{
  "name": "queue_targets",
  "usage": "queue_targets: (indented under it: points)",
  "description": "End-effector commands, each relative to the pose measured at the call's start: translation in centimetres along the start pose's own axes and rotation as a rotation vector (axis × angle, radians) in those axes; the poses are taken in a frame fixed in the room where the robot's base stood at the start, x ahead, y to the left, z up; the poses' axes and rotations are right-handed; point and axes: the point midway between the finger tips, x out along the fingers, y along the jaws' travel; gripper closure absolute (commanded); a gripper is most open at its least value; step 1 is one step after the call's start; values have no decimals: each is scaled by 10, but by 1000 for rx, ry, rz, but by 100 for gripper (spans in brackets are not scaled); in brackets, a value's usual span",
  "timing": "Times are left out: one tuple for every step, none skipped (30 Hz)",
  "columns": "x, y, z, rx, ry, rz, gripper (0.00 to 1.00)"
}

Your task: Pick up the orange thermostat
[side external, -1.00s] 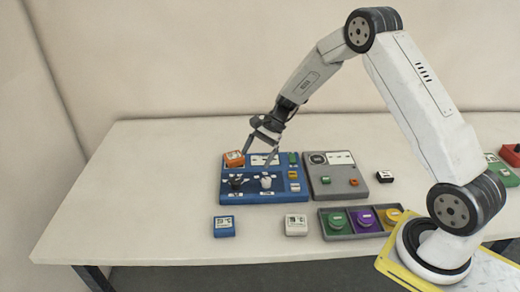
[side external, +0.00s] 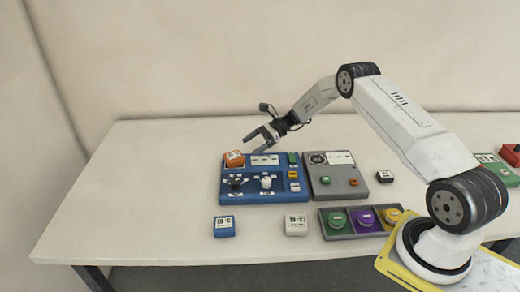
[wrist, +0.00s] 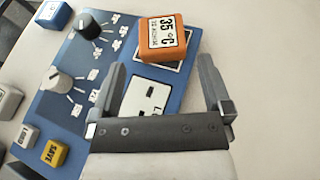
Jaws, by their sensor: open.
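The orange thermostat (side external: 235,158) is a small block sitting on the upper left corner of the blue panel (side external: 262,198). In the wrist view the orange thermostat (wrist: 163,38) shows a white label reading 35 °C and lies slightly askew over a framed spot on the blue panel. My gripper (side external: 257,142) is to the right of the thermostat in the side view. In the wrist view the fingers of my gripper (wrist: 163,75) are spread apart and empty. The thermostat is just beyond their tips, roughly between them, and no contact shows.
The blue panel carries a black knob (side external: 236,182) and a white knob (side external: 267,182). A grey panel (side external: 338,188) stands right of it. A blue block (side external: 224,226) and a white block (side external: 296,225) lie in front. The table left of the blue panel is clear.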

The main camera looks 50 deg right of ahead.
Motion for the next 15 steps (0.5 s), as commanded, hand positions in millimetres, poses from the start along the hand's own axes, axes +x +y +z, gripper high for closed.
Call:
queue_targets:
  points:
    - [5, 0, 0, 0, 0, 2, 0]
    - [7, 0, 0, -1, 1, 1, 0]
    - [10, 0, 0, -1, 1, 1, 0]
    - [13, 0, 0, -1, 1, 1, 0]
    - [15, 0, 0, -1, 0, 1, 0]
    - [18, 0, 0, -1, 1, 2, 0]
    - [20, 0, 0, -1, 1, 2, 0]
    - [21, 0, 0, -1, 1, 2, 0]
    - [22, 0, 0, -1, 1, 1, 0]
    - [22, 0, 0, -1, 1, 1, 0]
    - [22, 0, 0, -1, 1, 1, 0]
    - [22, 0, 0, -1, 1, 1, 0]
    - [23, 0, 0, -1, 2, 1, 0]
    - [23, 0, 0, -1, 2, 1, 0]
    - [24, 0, 0, -1, 2, 1, 0]
